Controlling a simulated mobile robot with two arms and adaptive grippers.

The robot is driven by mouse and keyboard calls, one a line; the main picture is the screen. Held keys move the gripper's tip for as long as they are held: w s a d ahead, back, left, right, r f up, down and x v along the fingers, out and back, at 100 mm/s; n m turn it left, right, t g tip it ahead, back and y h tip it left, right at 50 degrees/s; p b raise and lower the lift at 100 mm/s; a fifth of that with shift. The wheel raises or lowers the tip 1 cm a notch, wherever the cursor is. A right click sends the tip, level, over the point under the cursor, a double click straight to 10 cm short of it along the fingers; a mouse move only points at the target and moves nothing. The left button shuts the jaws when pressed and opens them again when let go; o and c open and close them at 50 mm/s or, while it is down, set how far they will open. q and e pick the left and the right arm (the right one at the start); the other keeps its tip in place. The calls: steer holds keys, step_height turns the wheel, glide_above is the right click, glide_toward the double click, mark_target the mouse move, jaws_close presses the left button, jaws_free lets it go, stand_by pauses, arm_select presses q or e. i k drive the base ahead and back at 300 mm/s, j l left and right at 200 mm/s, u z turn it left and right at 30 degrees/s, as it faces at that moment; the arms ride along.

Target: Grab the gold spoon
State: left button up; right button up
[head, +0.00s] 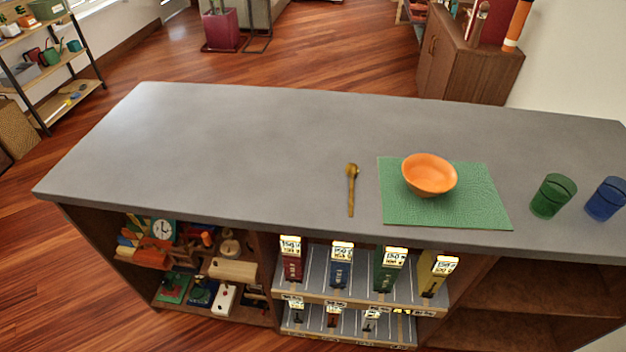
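The gold spoon (351,190) lies flat on the grey countertop (230,150), just left of the green placemat. Its bowl end points to the back of the counter and its handle points to the front edge. Nothing covers it, and it is apart from the placemat. Neither of my grippers shows in the head view.
An orange bowl (429,175) stands on the green placemat (470,205). A green cup (552,195) and a blue cup (605,199) stand to the right. The counter left of the spoon is clear. Shelves with small items (340,265) are below the front edge.

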mark_target(352, 170)
steer(key=l+u, duration=0.45)
steer(key=k+l+u, duration=0.15)
steer(key=u, duration=0.25)
steer(key=k+l+u, duration=0.15)
steer(key=l+u, duration=0.15)
steer(key=u, duration=0.15)
steer(key=k+l, duration=0.25)
steer(key=l, duration=0.1)
